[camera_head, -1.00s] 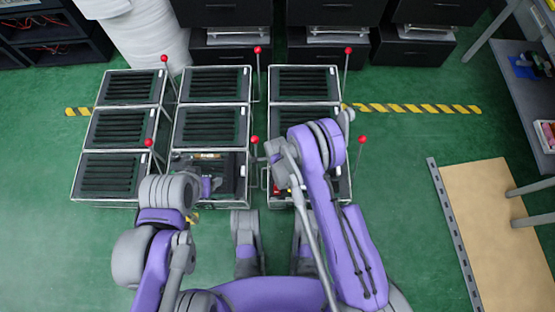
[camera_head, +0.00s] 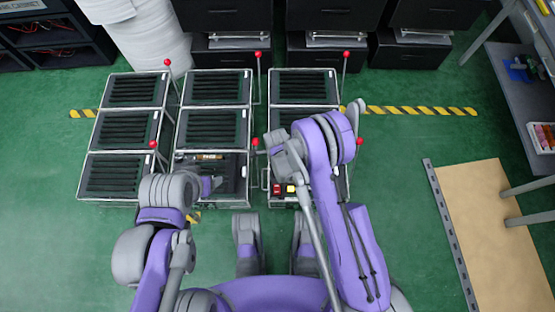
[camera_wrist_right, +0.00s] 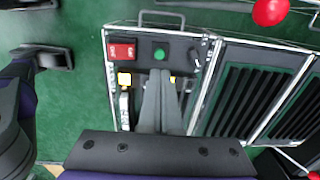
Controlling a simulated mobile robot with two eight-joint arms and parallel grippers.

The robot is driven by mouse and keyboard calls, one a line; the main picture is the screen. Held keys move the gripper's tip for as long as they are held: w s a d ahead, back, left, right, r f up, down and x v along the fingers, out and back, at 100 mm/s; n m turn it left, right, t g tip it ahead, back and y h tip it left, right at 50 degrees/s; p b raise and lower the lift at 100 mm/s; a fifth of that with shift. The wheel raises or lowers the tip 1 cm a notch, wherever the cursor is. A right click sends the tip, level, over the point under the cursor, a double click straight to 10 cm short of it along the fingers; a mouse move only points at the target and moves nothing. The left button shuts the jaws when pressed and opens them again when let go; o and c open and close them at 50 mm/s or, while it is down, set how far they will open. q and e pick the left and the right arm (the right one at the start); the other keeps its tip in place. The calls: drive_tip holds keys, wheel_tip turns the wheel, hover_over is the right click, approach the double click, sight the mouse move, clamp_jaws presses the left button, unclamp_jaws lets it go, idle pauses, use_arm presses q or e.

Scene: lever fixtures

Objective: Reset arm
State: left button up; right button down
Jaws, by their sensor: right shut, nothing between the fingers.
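Several lever fixtures with black slatted tops stand in three columns, with red-knobbed levers beside them; one knob (camera_head: 348,54) is at the upper right. The front right fixture has a control panel with a red switch (camera_wrist_right: 122,51), a green button (camera_wrist_right: 161,54) and yellow parts (camera_wrist_right: 124,79). My right gripper (camera_wrist_right: 160,78) is shut and empty over this panel, its tips just below the green button in the wrist view; contact is unclear. In the head view my right arm hides it. My left gripper (camera_head: 212,185) is over the front middle fixture (camera_head: 236,172); its fingers are too small to read.
Black cabinets (camera_head: 335,20) and white rolls (camera_head: 145,35) stand behind the fixtures. A yellow-black floor strip (camera_head: 420,110) runs beyond them. A tan board (camera_head: 480,215) and grey shelf (camera_head: 520,90) are on the right. Green floor is clear at the left.

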idle(0.5)
drive_tip(key=d+r+n+t, duration=0.1)
drive_tip(key=d+r+n, duration=0.35)
drive_tip(key=r, duration=0.75)
drive_tip(key=d+r+n+t, duration=0.1)
drive_tip(key=d+r+n, duration=0.35)
drive_tip(key=r, duration=0.75)
drive_tip(key=s+d+r+n+t, duration=0.1)
drive_tip(key=s+d+r+n, duration=0.4)
drive_tip(key=s, duration=0.4)
drive_tip(key=s+d+r+n+t, duration=0.1)
drive_tip(key=s+d+r+n, duration=0.3)
drive_tip(key=s+r, duration=0.35)
use_arm(q)
wheel_tip(320, 180, up, 25)
drive_tip(key=w+t+p, duration=0.1)
drive_tip(key=p, duration=2.1)
drive_tip(key=shift+r, duration=0.2)
use_arm(e)
wheel_tip(320, 180, up, 25)
drive_tip(key=t, duration=0.1)
drive_tip(key=shift+w+a, duration=0.15)
drive_tip(key=shift+w, duration=0.3)
drive_tip(key=shift+f, duration=0.1)
